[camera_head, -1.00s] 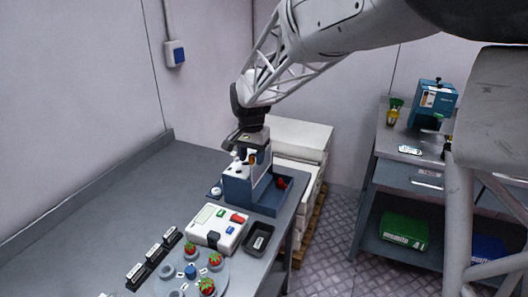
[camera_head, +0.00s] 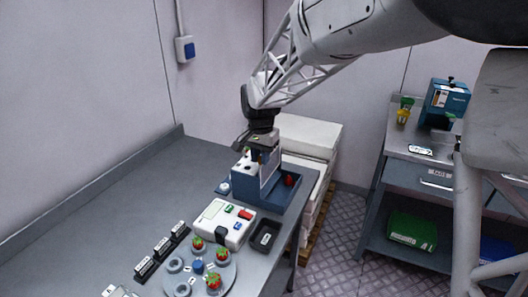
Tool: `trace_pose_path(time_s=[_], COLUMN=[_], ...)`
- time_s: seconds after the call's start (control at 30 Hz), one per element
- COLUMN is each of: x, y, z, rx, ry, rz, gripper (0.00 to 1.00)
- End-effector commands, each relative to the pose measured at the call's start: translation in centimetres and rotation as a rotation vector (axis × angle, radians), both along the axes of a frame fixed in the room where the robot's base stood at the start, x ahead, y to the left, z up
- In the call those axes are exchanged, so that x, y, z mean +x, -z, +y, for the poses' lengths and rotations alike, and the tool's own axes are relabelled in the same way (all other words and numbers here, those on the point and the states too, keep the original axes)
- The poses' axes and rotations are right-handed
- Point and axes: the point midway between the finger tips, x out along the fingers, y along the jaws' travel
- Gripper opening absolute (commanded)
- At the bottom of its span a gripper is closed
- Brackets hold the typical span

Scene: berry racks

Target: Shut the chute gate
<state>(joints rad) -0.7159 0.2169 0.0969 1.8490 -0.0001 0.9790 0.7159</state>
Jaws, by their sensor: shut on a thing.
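The chute (camera_head: 246,192) is a blue box with a whitish top, near the table's far right corner. A thin pale upright plate, seemingly the chute gate (camera_head: 270,173), stands at its right side, beside an open blue bay. My gripper (camera_head: 262,156) points down over the chute top, at the upper edge of this plate. It appears shut on the gate; its fingertips are small and partly hidden. A red berry (camera_head: 290,180) lies in the blue bay right of the gate.
A white device with coloured buttons (camera_head: 224,223) and a black tray (camera_head: 264,235) stand in front of the chute. A round grey plate (camera_head: 213,275) holds several strawberries. Black labelled blocks (camera_head: 161,249) line the left. The table behind is clear.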

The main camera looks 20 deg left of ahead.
Motion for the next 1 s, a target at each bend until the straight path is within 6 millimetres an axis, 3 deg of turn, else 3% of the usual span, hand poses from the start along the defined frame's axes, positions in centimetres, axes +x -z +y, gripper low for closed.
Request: trace_pose_path(time_s=[0.2, 0.53, 0.57, 0.7, 1.0], x=[0.0, 0.0, 0.0, 0.0, 0.0], y=[3.5, 4.3, 4.3, 4.2, 4.1], z=[0.0, 0.0, 0.0, 0.0, 0.0], rx=[-0.001, -0.001, -0.002, -0.001, 0.0], ry=[0.0, 0.0, 0.0, 0.0, 0.0], rz=[0.001, 0.002, 0.002, 0.002, 0.0], gripper=[0.0, 0.0, 0.24, 0.45, 0.46])
